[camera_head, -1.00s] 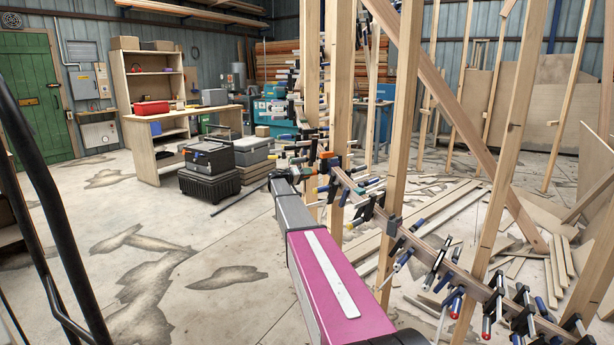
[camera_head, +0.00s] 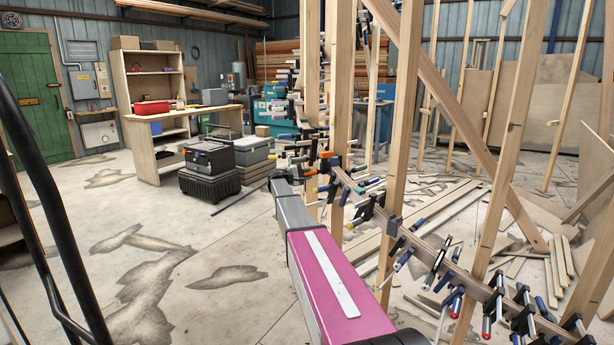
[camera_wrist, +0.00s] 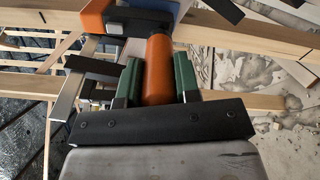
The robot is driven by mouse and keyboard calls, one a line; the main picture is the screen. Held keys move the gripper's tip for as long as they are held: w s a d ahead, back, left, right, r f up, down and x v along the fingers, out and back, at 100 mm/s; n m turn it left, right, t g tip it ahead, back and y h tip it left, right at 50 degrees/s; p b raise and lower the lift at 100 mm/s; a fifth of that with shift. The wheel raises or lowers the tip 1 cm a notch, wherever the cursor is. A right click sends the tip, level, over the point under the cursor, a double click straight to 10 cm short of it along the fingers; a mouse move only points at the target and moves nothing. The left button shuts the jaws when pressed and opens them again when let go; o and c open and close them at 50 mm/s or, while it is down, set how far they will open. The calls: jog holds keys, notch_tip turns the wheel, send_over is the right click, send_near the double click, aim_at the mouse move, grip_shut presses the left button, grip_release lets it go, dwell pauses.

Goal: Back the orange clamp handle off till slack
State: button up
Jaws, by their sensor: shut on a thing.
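The orange clamp handle (camera_wrist: 158,70) stands upright in the middle of the wrist view. My gripper (camera_wrist: 158,80) has its two green-padded fingers on either side of the handle and is shut on it. Above the handle is the clamp's dark body (camera_wrist: 137,22) with an orange end piece (camera_wrist: 97,18) at its left. A steel bar (camera_wrist: 72,85) runs down on the left. In the head view my arm reaches to the clamped curved stringer (camera_head: 425,250). The gripper and handle are too small and crowded there to make out clearly.
Upright timber posts (camera_head: 397,130) stand close around the work. Many other clamps (camera_head: 436,262) with blue, red and white handles line the stringer. Black cases (camera_head: 209,170) stand behind on the left. The concrete floor at left is open.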

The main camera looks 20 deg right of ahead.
jog(key=n, duration=1.1)
jog(key=shift+f+n, duration=0.1)
jog(key=shift+n, duration=0.2)
dwell(0.4)
jog(key=o, duration=0.9)
jog(key=a, duration=0.3)
jog(key=s+a, duration=0.1)
jog(key=a, duration=0.3)
jog(key=s+a, duration=0.1)
jog(key=a, duration=0.2)
jog(key=shift+a, duration=0.3)
jog(key=shift+a, duration=0.1)
